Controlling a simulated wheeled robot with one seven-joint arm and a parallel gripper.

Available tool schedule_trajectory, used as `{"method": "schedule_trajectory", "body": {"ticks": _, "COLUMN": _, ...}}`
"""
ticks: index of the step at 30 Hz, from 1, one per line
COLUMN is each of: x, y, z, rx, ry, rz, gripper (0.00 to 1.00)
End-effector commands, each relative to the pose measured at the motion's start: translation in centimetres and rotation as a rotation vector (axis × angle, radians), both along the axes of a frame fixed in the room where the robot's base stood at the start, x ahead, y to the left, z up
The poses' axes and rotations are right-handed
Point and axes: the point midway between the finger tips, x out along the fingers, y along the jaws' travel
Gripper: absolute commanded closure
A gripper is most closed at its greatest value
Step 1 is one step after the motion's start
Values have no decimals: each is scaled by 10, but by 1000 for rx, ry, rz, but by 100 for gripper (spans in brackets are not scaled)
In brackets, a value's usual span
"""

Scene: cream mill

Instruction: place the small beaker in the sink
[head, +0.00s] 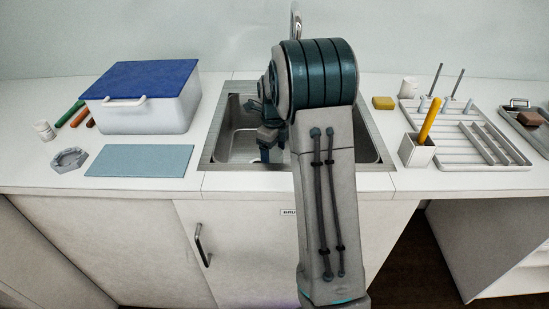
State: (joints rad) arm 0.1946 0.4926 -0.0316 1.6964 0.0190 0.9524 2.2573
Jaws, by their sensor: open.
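The sink (221,150) is a metal basin set in the counter at the centre, partly hidden by my arm. My gripper (265,154) is over the sink, pointing down, partly hidden behind my arm; no held object can be made out. A small whitish cup-like vessel (409,87) stands on the counter right of the sink. Another small white jar-like container (44,130) stands at the far left. I cannot tell which of these, if either, is the small beaker. The basin floor behind my arm is hidden.
Left of the sink are a blue-lidded box (140,112), a blue-grey mat (140,161) and a grey hexagonal dish (69,159). Right are a yellow sponge (383,103), a square holder (416,153) and a drying rack (462,159). The faucet (295,20) rises behind my arm.

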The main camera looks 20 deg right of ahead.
Motion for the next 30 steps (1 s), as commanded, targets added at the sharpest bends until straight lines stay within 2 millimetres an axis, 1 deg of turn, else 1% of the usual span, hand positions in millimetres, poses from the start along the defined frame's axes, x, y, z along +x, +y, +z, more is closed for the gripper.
{"method": "schedule_trajectory", "body": {"ticks": 1, "x": 1, "y": 0, "z": 15, "rx": -1, "ry": -5, "rz": 1, "gripper": 24}}
{"method": "schedule_trajectory", "body": {"ticks": 3, "x": 1, "y": 0, "z": 30, "rx": -2, "ry": -5, "rz": 1, "gripper": 24}}
{"method": "schedule_trajectory", "body": {"ticks": 6, "x": 1, "y": 0, "z": 51, "rx": -2, "ry": -3, "rz": 1, "gripper": 24}}
{"method": "schedule_trajectory", "body": {"ticks": 9, "x": 0, "y": 0, "z": 67, "rx": -1, "ry": -2, "rz": 0, "gripper": 24}}
{"method": "schedule_trajectory", "body": {"ticks": 12, "x": 1, "y": 0, "z": 79, "rx": -1, "ry": -2, "rz": 0, "gripper": 24}}
{"method": "schedule_trajectory", "body": {"ticks": 17, "x": -4, "y": 3, "z": 89, "rx": 1, "ry": -3, "rz": 38, "gripper": 24}}
{"method": "schedule_trajectory", "body": {"ticks": 20, "x": -16, "y": 12, "z": 98, "rx": 1, "ry": -14, "rz": 160, "gripper": 24}}
{"method": "schedule_trajectory", "body": {"ticks": 23, "x": -38, "y": 26, "z": 109, "rx": -2, "ry": -31, "rz": 370, "gripper": 24}}
{"method": "schedule_trajectory", "body": {"ticks": 25, "x": -56, "y": 37, "z": 115, "rx": -6, "ry": -45, "rz": 540, "gripper": 24}}
{"method": "schedule_trajectory", "body": {"ticks": 30, "x": -97, "y": 60, "z": 125, "rx": -25, "ry": -72, "rz": 927, "gripper": 24}}
